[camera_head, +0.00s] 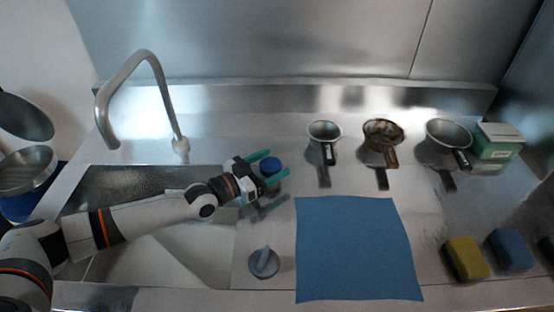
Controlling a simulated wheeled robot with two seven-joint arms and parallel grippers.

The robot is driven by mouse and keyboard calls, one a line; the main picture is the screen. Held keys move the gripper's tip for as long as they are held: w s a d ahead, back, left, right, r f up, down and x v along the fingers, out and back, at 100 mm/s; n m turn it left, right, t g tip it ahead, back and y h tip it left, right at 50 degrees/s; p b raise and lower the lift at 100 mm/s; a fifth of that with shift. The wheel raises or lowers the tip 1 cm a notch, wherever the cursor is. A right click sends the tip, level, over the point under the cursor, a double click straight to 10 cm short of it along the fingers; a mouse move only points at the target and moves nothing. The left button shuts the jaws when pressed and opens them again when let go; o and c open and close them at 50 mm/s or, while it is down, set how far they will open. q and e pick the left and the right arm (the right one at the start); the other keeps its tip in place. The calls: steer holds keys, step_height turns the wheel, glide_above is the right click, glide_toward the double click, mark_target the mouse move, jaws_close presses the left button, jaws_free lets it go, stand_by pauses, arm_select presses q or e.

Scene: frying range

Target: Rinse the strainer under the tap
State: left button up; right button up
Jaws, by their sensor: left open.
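Three small round long-handled vessels stand in a row at the back of the counter: a grey one (322,129), a brown-stained one (381,131) and a wider grey one (446,133). I cannot tell which is the strainer. The curved metal tap (150,58) rises behind the sink (130,185) at the left; no water shows. My right gripper is out of view.
A blue mat (357,248) lies at front centre, with a grey knob-like piece (264,262) left of it. A yellow sponge (465,258), a blue sponge (511,248) and a green-white box (497,141) are at the right. Pans (24,116) are at far left.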

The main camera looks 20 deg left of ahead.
arm_select(q)
steer(key=shift+x, duration=0.9)
steer(key=shift+w+d, duration=0.15)
steer(key=shift+d, duration=0.05)
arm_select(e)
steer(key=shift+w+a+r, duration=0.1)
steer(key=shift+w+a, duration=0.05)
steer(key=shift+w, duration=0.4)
